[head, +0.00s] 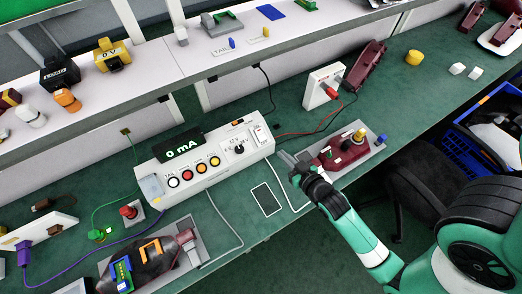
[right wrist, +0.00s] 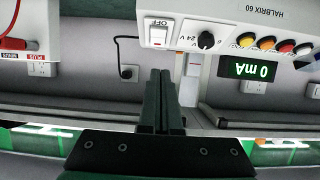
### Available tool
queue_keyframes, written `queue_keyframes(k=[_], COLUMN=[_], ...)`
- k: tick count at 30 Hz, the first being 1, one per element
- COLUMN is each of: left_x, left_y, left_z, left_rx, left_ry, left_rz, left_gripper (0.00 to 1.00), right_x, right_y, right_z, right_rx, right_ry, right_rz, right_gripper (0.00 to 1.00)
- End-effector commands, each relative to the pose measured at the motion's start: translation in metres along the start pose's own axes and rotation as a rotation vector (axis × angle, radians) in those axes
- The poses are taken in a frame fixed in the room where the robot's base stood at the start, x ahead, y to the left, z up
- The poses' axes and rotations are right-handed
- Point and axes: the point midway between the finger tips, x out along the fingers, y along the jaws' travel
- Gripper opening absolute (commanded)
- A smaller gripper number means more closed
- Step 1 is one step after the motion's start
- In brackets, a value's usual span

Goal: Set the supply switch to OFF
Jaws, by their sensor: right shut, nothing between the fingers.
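The supply (head: 205,160) is a long white box with a green "0 mA" display (head: 184,148), several coloured buttons and a black knob. Its switch (head: 260,136) is at the right end. In the right wrist view the white switch (right wrist: 159,33) has an OFF label and a small red part; its rocker position is hard to tell. My right gripper (head: 284,156) is shut and empty, just right of the supply's switch end in the head view. Its fingertips (right wrist: 160,72) appear below the switch in the wrist view, apparently not touching it. My left gripper is not in view.
Cables cross the green bench.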

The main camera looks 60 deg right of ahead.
Motion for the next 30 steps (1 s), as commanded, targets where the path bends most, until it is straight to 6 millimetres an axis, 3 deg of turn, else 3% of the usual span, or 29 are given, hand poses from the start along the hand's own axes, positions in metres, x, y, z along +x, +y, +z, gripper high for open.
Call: queue_keyframes(k=[4,8,19,21,30], left_x=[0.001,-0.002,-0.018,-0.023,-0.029], left_y=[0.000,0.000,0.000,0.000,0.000], left_z=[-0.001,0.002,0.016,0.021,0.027], left_rx=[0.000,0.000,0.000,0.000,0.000], left_ry=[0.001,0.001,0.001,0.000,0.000], left_rz=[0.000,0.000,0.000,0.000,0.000], left_gripper=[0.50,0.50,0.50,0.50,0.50], right_x=[0.005,0.021,0.101,0.111,0.129], right_y=[-0.001,-0.001,-0.001,-0.001,-0.001], right_z=[-0.001,-0.001,0.000,0.011,0.027], right_rx=[0.000,0.000,0.000,-0.001,-0.001], right_ry=[0.000,0.001,0.001,-0.003,0.000], right_rz=[-0.001,-0.001,-0.002,-0.003,-0.002], right_gripper=[0.00,0.00,0.00,0.00,0.00])
